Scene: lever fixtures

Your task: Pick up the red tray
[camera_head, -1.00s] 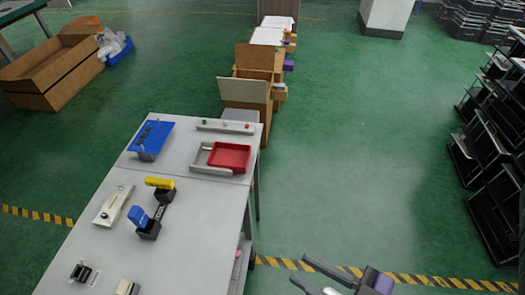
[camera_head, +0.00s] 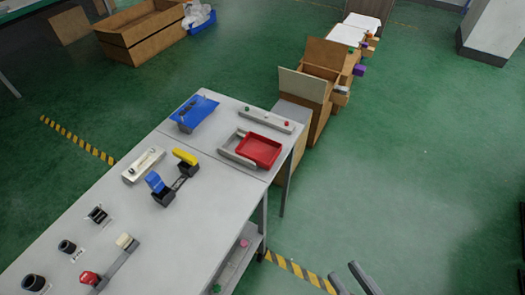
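The red tray (camera_head: 260,151) lies flat near the right edge of the grey table, toward its far end. It sits against a light grey frame (camera_head: 237,156) on its left side. My gripper (camera_head: 352,281) shows only in part at the bottom edge of the view, right of the table and over the floor. Two grey fingers stand apart with nothing visible between them. The gripper is well away from the tray, and the rest of it is out of view.
The table (camera_head: 215,200) also bears a blue panel (camera_head: 195,112), a grey button bar (camera_head: 269,120), blue and yellow levers (camera_head: 172,178), and several knobs at the near left. Cardboard boxes (camera_head: 305,87) stand beyond it. Green floor (camera_head: 415,170) to the right is clear.

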